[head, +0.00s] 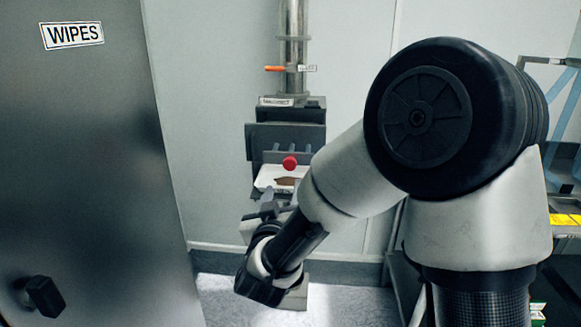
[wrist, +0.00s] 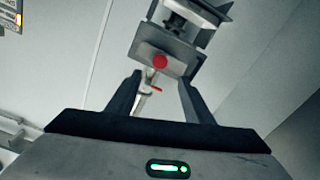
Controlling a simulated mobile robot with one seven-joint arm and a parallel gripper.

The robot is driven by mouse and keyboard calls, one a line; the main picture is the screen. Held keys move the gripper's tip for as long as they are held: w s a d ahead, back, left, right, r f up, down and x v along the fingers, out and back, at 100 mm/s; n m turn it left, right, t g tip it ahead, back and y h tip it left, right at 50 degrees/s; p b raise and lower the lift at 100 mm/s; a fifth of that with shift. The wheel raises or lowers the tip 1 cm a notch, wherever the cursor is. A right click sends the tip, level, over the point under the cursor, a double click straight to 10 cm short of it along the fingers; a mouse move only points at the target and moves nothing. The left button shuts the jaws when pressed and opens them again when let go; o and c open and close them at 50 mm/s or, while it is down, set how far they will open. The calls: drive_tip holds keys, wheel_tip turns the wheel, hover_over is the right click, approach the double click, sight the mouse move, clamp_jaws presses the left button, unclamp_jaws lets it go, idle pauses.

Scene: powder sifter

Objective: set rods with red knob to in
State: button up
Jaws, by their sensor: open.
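The red knob (head: 289,163) is a round ball on the front of the dark grey sifter (head: 262,138), which stands against the back wall. In the wrist view the red knob (wrist: 159,62) shows just beyond and between my fingertips. My gripper (wrist: 154,78) is open and empty, its two dark fingers spread apart. In the head view my gripper (head: 268,205) is just below and in front of the knob, not visibly touching it. The rod behind the knob is hidden, so I cannot tell how far it is in or out.
A metal pipe (head: 293,45) with an orange-handled lever (head: 275,68) rises above the sifter. A large grey cabinet (head: 90,180) labelled WIPES fills the left. A dark rack with yellow labels (head: 565,219) stands at the right. Some floor (head: 225,290) is clear between the cabinet and the sifter.

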sight(290, 165)
drive_tip(key=w, duration=1.4)
drive_tip(key=shift+w+d, duration=0.1)
drive_tip(key=shift+d, duration=0.15)
